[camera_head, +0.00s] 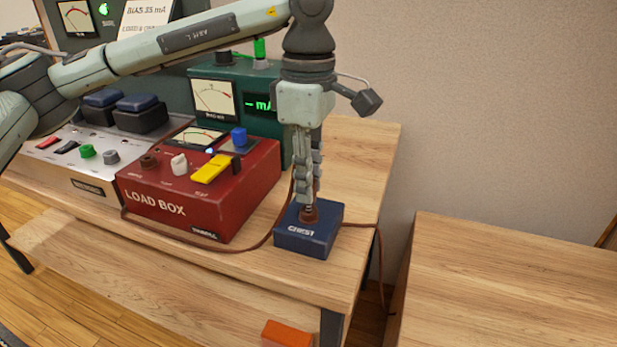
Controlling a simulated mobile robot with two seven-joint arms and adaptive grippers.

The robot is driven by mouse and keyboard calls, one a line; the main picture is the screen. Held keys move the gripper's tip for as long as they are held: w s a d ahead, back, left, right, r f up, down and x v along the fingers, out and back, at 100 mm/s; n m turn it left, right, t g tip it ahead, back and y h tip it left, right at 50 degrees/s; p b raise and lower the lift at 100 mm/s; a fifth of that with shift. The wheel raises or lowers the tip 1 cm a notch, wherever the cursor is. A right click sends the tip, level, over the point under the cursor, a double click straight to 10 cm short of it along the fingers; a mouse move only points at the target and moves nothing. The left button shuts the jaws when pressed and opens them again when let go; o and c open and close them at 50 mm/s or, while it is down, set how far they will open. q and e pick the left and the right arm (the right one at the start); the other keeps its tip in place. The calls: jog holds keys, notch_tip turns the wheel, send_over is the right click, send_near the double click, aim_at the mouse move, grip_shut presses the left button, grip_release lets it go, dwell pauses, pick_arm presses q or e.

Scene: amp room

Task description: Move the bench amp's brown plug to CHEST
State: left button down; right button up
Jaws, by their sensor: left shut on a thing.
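The blue CHEST box (308,240) sits on the wooden bench near its right front corner. My left gripper (308,205) points straight down over it, shut on the brown plug (309,215). The plug stands upright at the top of the CHEST box; I cannot tell how deep it sits in a socket. A brown cable (262,243) runs along the bench between the red load box and the CHEST box. The bench amp (92,188), with its silver front panel, stands at the left. My right gripper is not in view.
The red LOAD BOX (170,208), with a yellow switch and knobs, stands just left of the CHEST box. A green meter box (262,120) is behind it. Another brown cable (380,262) hangs over the bench's right edge. A bare wooden surface (510,285) lies at the right, and an orange block (287,333) is below.

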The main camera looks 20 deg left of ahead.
pick_arm(q)
jog(key=shift+f+b, duration=0.7)
jog(key=shift+f, duration=0.1)
dwell(0.5)
jog(key=c, duration=1.3)
grip_release()
jog(key=shift+c, duration=0.2)
notch_tip(320, 180, up, 12)
